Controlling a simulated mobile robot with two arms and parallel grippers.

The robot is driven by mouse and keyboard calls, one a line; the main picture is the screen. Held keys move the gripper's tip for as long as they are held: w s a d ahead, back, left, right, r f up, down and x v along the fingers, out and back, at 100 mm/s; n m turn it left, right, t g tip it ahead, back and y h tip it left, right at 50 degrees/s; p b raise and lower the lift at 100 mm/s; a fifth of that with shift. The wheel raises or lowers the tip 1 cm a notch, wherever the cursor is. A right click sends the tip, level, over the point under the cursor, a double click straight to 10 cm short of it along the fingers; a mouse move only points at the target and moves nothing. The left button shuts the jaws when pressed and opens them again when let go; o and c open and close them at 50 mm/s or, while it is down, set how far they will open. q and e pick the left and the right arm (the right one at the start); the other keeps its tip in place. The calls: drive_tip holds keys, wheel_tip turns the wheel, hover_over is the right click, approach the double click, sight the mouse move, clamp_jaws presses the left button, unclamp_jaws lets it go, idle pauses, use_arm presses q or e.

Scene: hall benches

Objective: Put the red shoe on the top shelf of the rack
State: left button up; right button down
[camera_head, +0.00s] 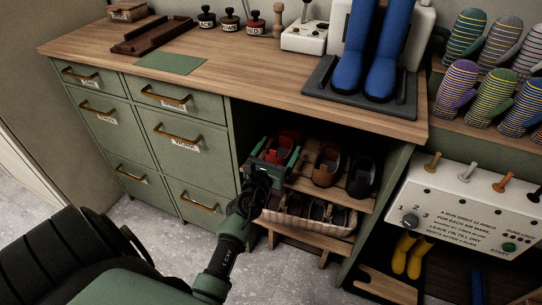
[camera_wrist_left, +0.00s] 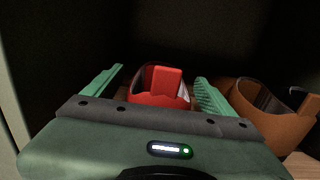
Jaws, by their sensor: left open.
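The red shoe (camera_head: 292,137) is in the open bay under the bench, at the left end of the rack's upper wooden shelf (camera_head: 354,201). A brown shoe (camera_head: 326,166) and a black shoe (camera_head: 361,179) stand to its right. My left gripper (camera_head: 273,152) is open in front of the red shoe and partly covers it. In the left wrist view the red shoe (camera_wrist_left: 158,88) shows between the two spread green fingers of the gripper (camera_wrist_left: 160,94), with a gap at each side. The shoe's underside is hidden. My right gripper is not in view.
A basket (camera_head: 335,228) with several dark shoes sits below the upper shelf. Green drawers (camera_head: 180,130) stand left of the bay. The wooden benchtop (camera_head: 240,80) overhangs it; blue boots (camera_head: 385,60) stand on a dark tray there. A white control panel (camera_head: 460,210) is at the right.

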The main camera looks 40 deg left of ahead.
use_arm(q)
drive_tip(key=v, duration=1)
drive_tip(key=shift+r, duration=0.15)
drive_tip(key=s+a+f+n+g+y, duration=0.1)
drive_tip(key=s+a+n+g+y, duration=0.15)
drive_tip(key=n, duration=0.85)
drive_tip(key=s+a+n+g+y, duration=0.2)
drive_tip(key=s+n+g+y, duration=0.15)
drive_tip(key=n, duration=0.65)
drive_tip(key=s+d+f+n+g+h, duration=0.4)
drive_tip(key=s+d+f+n+h, duration=0.1)
drive_tip(key=d, duration=0.4)
drive_tip(key=s+d+f+n+g+h, duration=0.4)
drive_tip(key=s+d+f+n+h, duration=0.1)
drive_tip(key=s+d+f, duration=0.3)
drive_tip(key=shift+s+d+f+h, duration=0.3)
drive_tip(key=shift+s+d, duration=0.6)
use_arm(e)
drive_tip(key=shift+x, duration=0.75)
